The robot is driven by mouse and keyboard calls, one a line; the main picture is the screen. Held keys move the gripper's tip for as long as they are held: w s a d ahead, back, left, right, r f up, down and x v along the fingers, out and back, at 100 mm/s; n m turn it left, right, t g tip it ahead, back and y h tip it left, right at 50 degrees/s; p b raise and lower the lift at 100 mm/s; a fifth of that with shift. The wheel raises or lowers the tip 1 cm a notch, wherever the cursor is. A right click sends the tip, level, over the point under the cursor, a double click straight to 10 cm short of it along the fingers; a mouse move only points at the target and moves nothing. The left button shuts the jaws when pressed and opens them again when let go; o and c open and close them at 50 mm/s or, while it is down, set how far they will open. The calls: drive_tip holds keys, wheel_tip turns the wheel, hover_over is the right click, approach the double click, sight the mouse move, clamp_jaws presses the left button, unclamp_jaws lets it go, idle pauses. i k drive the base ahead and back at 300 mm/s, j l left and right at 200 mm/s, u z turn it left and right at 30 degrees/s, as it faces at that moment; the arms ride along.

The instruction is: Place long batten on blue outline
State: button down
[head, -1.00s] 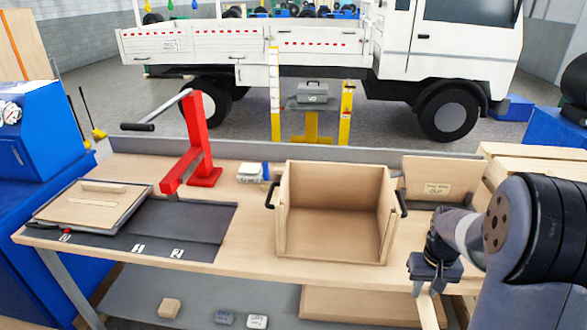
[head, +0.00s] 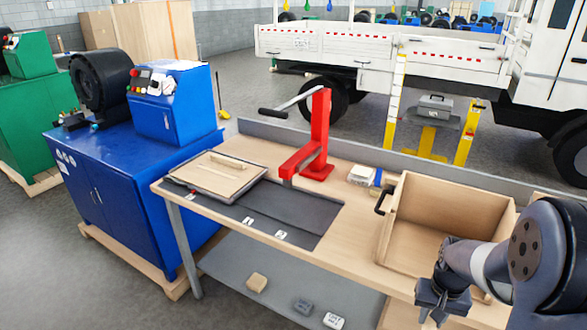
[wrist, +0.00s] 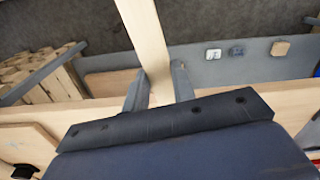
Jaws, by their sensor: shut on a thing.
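My gripper (head: 440,306) is at the lower right of the head view, in front of the bench's front edge. In the wrist view my gripper (wrist: 158,88) is shut on a long pale wooden batten (wrist: 148,42), which runs up out of the picture between the two fingers. A flat wooden board (head: 210,178) lies at the left end of the bench with a short wooden strip (head: 228,160) on it. I cannot make out a blue outline in either view.
The bench (head: 340,250) carries a dark mat (head: 310,215) with number labels, a red press (head: 318,140) and an open wooden box (head: 450,215). A blue cabinet (head: 130,190) stands left of the bench. Several small blocks lie on the lower shelf (head: 235,265).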

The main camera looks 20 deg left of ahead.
sight(216, 171)
drive_tip(key=i+j+u, duration=0.2)
drive_tip(key=j, duration=0.25)
drive_tip(key=j+u, duration=0.15)
drive_tip(key=j, duration=0.3)
drive_tip(key=i+j+u, duration=0.2)
drive_tip(key=j, duration=0.2)
drive_tip(key=j+u, duration=0.15)
drive_tip(key=j, duration=0.25)
drive_tip(key=i+j, duration=0.15)
drive_tip(key=j, duration=0.2)
drive_tip(key=i+j, duration=0.2)
drive_tip(key=j, duration=0.2)
drive_tip(key=i+j, duration=0.15)
drive_tip(key=j, duration=0.2)
drive_tip(key=i+j+u, duration=0.1)
drive_tip(key=j, duration=0.25)
drive_tip(key=i+j, duration=0.25)
drive_tip(key=j, duration=0.1)
